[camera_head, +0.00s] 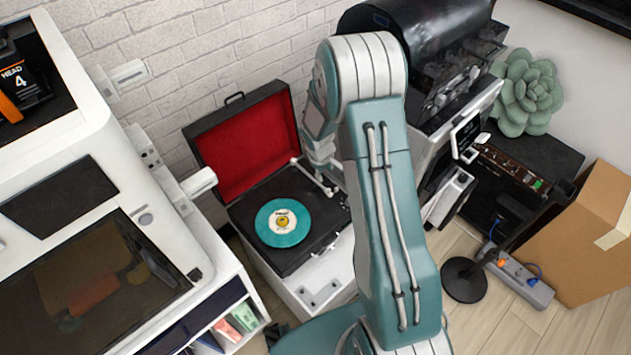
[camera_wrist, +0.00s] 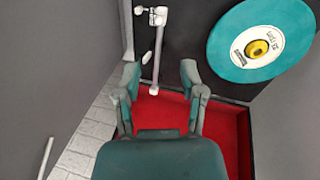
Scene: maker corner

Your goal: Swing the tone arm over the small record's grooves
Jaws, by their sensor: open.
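The small record (camera_head: 283,222) is teal with a pale label and lies flat on the dark deck of an open record player. It also shows at upper right in the wrist view (camera_wrist: 228,48). The slim pale tone arm (camera_head: 312,177) lies beside the record, on its right in the head view. In the wrist view the tone arm (camera_wrist: 156,65) runs down between my fingertips, with white fittings at its top end. My gripper (camera_wrist: 160,78) is open, one finger on each side of the tone arm. Contact cannot be told. In the head view my arm partly hides the gripper.
The player's red-lined lid (camera_head: 243,145) stands open behind the deck. A white machine (camera_head: 150,215) is close on the left. A black-topped machine (camera_head: 440,60) stands at the right, with a cardboard box (camera_head: 575,245) farther right.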

